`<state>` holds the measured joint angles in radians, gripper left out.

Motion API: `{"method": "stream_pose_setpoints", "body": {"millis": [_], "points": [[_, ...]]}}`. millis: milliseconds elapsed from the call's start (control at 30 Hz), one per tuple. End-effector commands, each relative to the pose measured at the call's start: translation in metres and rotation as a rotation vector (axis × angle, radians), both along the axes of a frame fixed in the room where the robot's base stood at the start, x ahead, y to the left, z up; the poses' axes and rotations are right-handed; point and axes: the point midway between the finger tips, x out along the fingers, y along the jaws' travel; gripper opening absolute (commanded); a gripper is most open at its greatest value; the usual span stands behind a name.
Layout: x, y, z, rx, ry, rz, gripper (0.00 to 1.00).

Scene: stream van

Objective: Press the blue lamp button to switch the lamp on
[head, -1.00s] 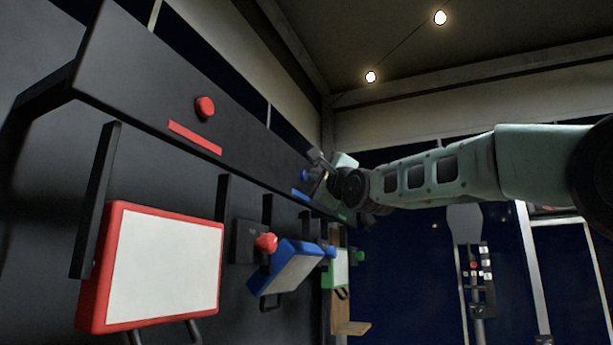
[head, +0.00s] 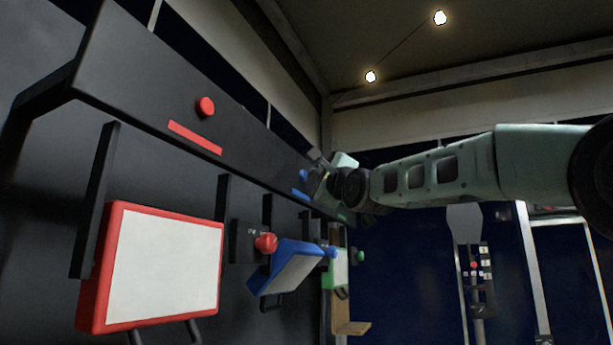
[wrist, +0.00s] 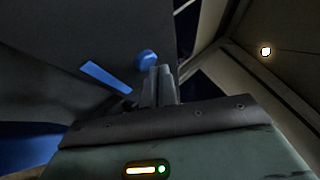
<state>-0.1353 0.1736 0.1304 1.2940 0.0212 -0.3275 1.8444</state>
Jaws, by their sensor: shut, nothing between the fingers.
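The blue button (head: 304,175) is a round knob on the dark overhead panel, with a blue bar (head: 299,193) below it. The wrist view shows the button (wrist: 146,57) just beyond the fingertips of my gripper (wrist: 158,72). The fingers are shut and empty. They partly cover the button's lower right side; I cannot tell if they touch it. In the head view my gripper (head: 318,174) is right beside the button, partly hidden by my wrist. The blue-framed lamp (head: 287,270) hangs tilted below the panel. I cannot tell if it is lit.
A red button (head: 205,107) with a red bar is nearer on the same panel (head: 150,75). A red-framed lamp (head: 215,265) hangs at left, and a green-framed lamp (head: 341,270) farther back. Red, blue and green knobs sit near the lamps. Open room lies to the right.

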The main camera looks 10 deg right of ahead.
Motion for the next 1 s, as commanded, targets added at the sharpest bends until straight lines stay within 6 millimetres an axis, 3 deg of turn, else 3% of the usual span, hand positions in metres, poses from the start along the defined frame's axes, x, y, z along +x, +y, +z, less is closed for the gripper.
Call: {"method": "stream_pose_setpoints", "body": {"millis": [1000], "points": [[0.0053,0.0076,0.0001,0.000,0.000,0.000,0.00]]}}
